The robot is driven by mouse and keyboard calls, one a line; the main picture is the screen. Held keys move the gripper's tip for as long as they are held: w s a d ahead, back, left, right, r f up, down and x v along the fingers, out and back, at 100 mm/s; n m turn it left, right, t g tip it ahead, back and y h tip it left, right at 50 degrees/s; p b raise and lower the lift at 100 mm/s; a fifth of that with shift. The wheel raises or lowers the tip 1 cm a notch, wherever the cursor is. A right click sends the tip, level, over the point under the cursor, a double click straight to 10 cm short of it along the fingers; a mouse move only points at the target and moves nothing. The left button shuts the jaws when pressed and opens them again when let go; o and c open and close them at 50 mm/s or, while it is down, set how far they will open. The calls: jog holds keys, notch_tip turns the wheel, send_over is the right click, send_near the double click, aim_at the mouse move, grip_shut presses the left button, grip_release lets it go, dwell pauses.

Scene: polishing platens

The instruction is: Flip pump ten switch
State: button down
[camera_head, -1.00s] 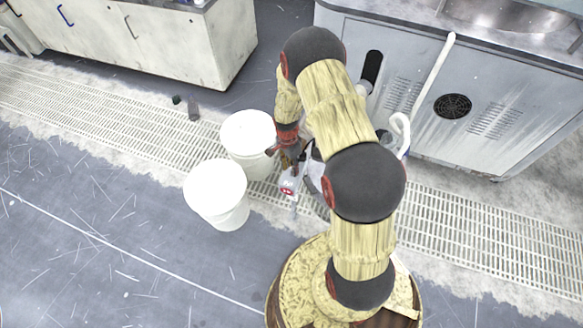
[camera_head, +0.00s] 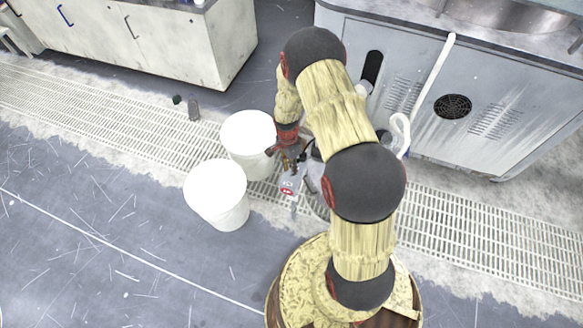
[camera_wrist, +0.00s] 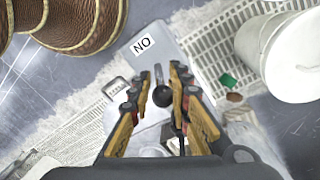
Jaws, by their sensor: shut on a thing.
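The pump's switch box (camera_head: 290,186) is a small grey unit with a red and white mark, standing over the floor grating. The switch lever has a black ball knob (camera_wrist: 162,96). My gripper (camera_wrist: 167,72) is shut on the switch lever, with its fingers on either side of the knob. In the head view my gripper (camera_head: 291,163) is at the box's top, partly hidden by my arm. The pump's body is mostly hidden behind my arm.
Two white buckets (camera_head: 217,196) (camera_head: 247,136) stand close to the left of the box. A grey steel cabinet (camera_head: 500,120) with a white hose (camera_head: 402,132) is at the right. A bench (camera_head: 170,50) is at the back left. The floor at the left is open.

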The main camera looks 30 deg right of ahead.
jog(key=shift+s+f, duration=0.2)
jog(key=shift+s, duration=0.25)
jog(key=shift+w+d+g+y+p, duration=0.15)
jog(key=shift+d+g+y+p, duration=0.05)
jog(key=shift+g+y+p, duration=0.25)
jog(key=shift+w+d+f+g+y, duration=0.2)
jog(key=shift+g+y, duration=0.25)
jog(key=shift+y, duration=0.15)
jog(key=shift+w+d+f+g+y, duration=0.1)
jog(key=shift+d+f+g+y, duration=0.1)
jog(key=shift+g+y, duration=0.3)
jog(key=c, duration=1.7)
grip_release()
jog(key=shift+w+d+r, duration=0.1)
jog(key=shift+w+r, duration=0.1)
jog(key=shift+w, duration=0.05)
jog(key=shift+w, duration=0.1)
